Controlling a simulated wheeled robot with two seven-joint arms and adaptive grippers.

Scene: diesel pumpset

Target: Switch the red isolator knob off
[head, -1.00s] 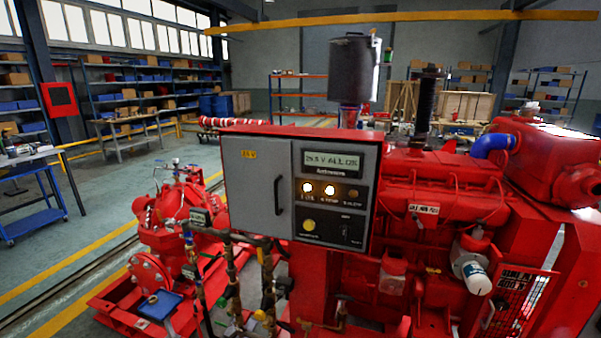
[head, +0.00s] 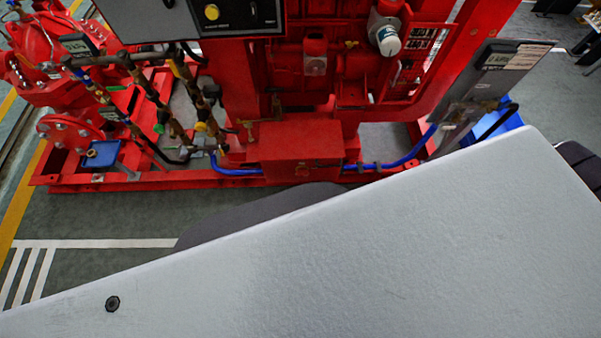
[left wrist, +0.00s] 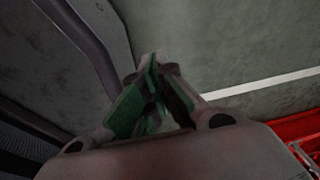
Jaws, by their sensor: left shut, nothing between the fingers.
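I cannot make out the red isolator knob for certain in either view. In the head view a low red box (head: 300,146) sits on the front of the pumpset's red base frame, with a small fitting on its front that is too small to identify. My left gripper (left wrist: 158,68) shows in the left wrist view, its green-padded fingers shut and empty above the grey-green floor. Neither gripper shows in the head view.
The control panel (head: 237,15) is cut off at the top. Blue hoses (head: 405,158) run along the red base frame (head: 120,186). A grey labelled plate (head: 490,75) stands at the right. A blue tray (head: 101,154) lies at the left. The floor (head: 120,215) in front is clear.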

